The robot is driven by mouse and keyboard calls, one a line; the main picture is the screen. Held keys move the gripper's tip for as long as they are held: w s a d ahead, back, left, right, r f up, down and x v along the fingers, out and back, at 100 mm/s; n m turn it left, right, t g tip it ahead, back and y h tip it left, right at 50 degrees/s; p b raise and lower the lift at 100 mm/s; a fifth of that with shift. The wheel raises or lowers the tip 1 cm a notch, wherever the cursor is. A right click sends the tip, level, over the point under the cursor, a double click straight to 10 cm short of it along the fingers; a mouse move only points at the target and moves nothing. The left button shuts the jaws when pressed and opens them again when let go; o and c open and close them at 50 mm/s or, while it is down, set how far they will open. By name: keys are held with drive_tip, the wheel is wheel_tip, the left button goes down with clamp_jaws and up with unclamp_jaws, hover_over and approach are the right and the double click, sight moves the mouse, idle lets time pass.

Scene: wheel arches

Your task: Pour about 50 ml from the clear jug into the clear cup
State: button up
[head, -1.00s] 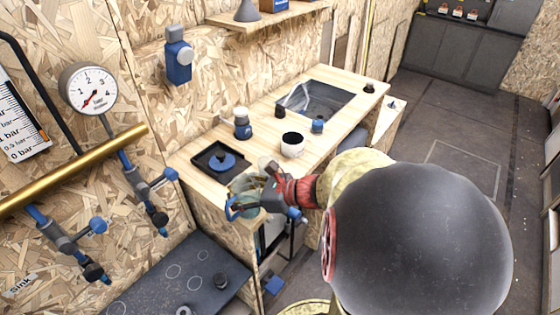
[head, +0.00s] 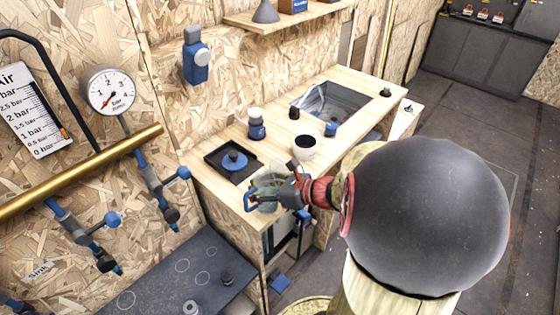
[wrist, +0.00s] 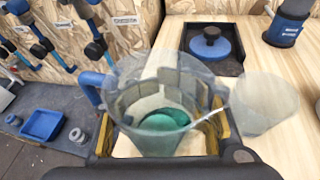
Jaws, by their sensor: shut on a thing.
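The clear jug (wrist: 160,100) has a blue handle on its left and a shallow pool of teal liquid at the bottom. It looks about upright. My gripper (wrist: 165,125) is shut on the jug, with a yellow-padded finger on each side. The clear cup (wrist: 258,104) stands on the wooden counter just right of the jug in the wrist view and looks empty. In the head view the jug (head: 266,190) is at the counter's near corner, partly behind my gripper (head: 279,190). I cannot clearly make out the cup there, nor tell whether the jug touches the counter.
A black tray with a blue lid-like disc (head: 234,161) lies behind the jug. A dark lower bench (head: 165,285) is at the left.

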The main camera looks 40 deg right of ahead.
drive_tip(key=p, duration=0.1)
drive_tip(key=d+m+y+p, duration=0.1)
drive_tip(key=p, duration=0.1)
drive_tip(key=shift+w+r+m+g, duration=0.25)
drive_tip(key=shift+r+m+g, duration=0.05)
drive_tip(key=shift+w+d+r+y+p, duration=0.15)
drive_tip(key=shift+y+p, duration=0.25)
drive_tip(key=shift+p, duration=0.25)
drive_tip(key=shift+w+d+r+m+g+p, duration=0.1)
drive_tip(key=shift+d+r+m+g+p, duration=0.2)
drive_tip(key=shift+r+m+p, duration=0.55)
drive_tip(key=shift+w+d+r+m+g+y+p, duration=0.1)
drive_tip(key=shift+d+r+m+g+y+p, duration=0.25)
drive_tip(key=shift+m+y+p, duration=0.5)
drive_tip(key=shift+w+r+m+g+y+p, duration=0.1)
drive_tip(key=shift+r+m+g+y+p, duration=0.15)
drive_tip(key=shift+r+m+y+p, duration=0.55)
drive_tip(key=shift+f+m+y, duration=0.25)
drive_tip(key=shift+f+m, duration=0.05)
drive_tip(key=shift+f, duration=0.05)
drive_tip(key=shift+r+m+y+b, duration=0.4)
drive_tip(key=shift+w+a, duration=0.15)
drive_tip(key=shift+a, duration=0.05)
